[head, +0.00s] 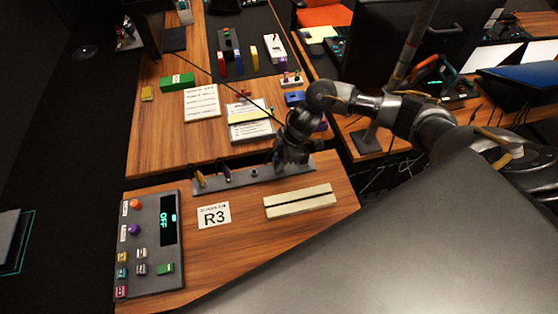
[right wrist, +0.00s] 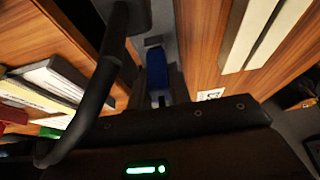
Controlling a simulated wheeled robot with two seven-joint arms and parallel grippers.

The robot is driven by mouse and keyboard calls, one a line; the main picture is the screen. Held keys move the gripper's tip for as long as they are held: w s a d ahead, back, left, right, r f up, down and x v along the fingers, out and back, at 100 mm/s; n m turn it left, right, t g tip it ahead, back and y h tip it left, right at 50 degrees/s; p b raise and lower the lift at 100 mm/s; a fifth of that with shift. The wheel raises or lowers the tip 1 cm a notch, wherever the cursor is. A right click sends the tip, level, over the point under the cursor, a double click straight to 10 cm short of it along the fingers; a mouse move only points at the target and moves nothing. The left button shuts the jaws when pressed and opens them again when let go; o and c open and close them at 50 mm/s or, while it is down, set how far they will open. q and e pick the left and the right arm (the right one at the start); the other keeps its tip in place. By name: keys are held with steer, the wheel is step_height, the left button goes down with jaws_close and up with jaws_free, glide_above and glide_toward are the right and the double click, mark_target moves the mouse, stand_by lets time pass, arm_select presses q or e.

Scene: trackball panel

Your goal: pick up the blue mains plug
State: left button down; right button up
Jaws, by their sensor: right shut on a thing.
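My right gripper (head: 287,160) is over the right part of a grey rack strip (head: 238,178) on the near wooden panel. It is shut on the blue mains plug, which it hides in the head view. In the right wrist view the blue plug (right wrist: 157,68) shows upper centre against the grey strip. I cannot tell whether the plug is still in the rack or lifted. A yellow-tipped plug (head: 201,180) and a dark purple plug (head: 228,172) stand in the strip's left part. My left gripper is not in view.
A control box (head: 150,240) with an OFF display is at left. An R3 card (head: 214,215) and a cream slotted bar (head: 300,201) lie in front of the rack. Behind, a wooden desk holds paper sheets (head: 202,104), a green block (head: 177,82) and a blue box (head: 294,98).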

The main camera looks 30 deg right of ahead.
steer(key=shift+r, duration=0.65)
steer(key=s+r, duration=1.1)
steer(key=s, duration=0.3)
steer(key=shift+a+r, duration=0.35)
steer(key=shift+a, duration=0.05)
steer(key=shift+m+t, duration=0.3)
steer(key=shift+m, duration=0.5)
steer(key=w+a+r, duration=0.2)
steer(key=a, duration=0.1)
steer(key=w+a+r, duration=0.2)
steer(key=a, duration=0.2)
steer(key=w+a+r, duration=0.1)
steer(key=w+a, duration=0.1)
steer(key=a, duration=0.2)
steer(key=shift+w+r, duration=0.1)
steer(key=shift+r, duration=0.3)
steer(key=w+a+r+m, duration=0.1)
steer(key=w+a+r, duration=0.1)
steer(key=w+a+r+m, duration=0.1)
steer(key=w+a+r, duration=0.1)
steer(key=shift+w+a+r+m+t+h, duration=0.1)
steer(key=shift+a+r+m+t+h, duration=0.2)
steer(key=shift+a+r+t, duration=0.1)
